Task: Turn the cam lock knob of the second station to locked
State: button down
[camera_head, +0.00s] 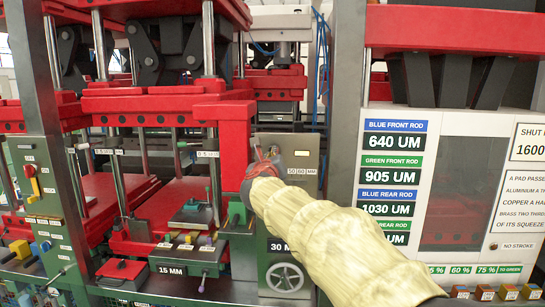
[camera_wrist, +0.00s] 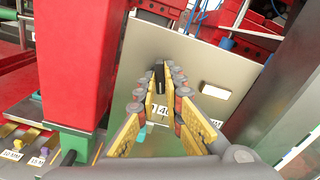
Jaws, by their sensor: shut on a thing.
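The cam lock knob (camera_wrist: 158,74) shows in the wrist view as a narrow black grip on a grey panel (camera_wrist: 205,65). My gripper (camera_wrist: 159,88) is shut on it, with yellow-padded fingers on both sides. A label with "40" shows just below, partly hidden by the fingers. In the head view, my gripper (camera_head: 262,165) reaches the same grey panel (camera_head: 308,150), beside the red press frame. There the knob is hidden behind my gripper and cream-sleeved arm. I cannot tell which position the knob points to.
A red upright (camera_wrist: 75,60) stands close left of my gripper. A handwheel (camera_head: 285,277) sits below the panel. A dark post (camera_head: 345,90) and a sign board with rod values (camera_head: 393,180) stand to the right. Another station with a red-and-yellow switch (camera_head: 32,180) is at left.

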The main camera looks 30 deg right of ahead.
jog(key=shift+f+m+b, duration=0.25)
jog(key=shift+m+b, duration=0.25)
jog(key=shift+b, duration=0.2)
jog(key=shift+m+b, duration=0.7)
jog(key=shift+b, duration=0.1)
jog(key=shift+r+m+b, duration=0.1)
jog(key=shift+m+b, duration=0.4)
jog(key=c, duration=1.9)
grip_release()
jog(key=shift+r, duration=0.1)
jog(key=shift+o, duration=0.3)
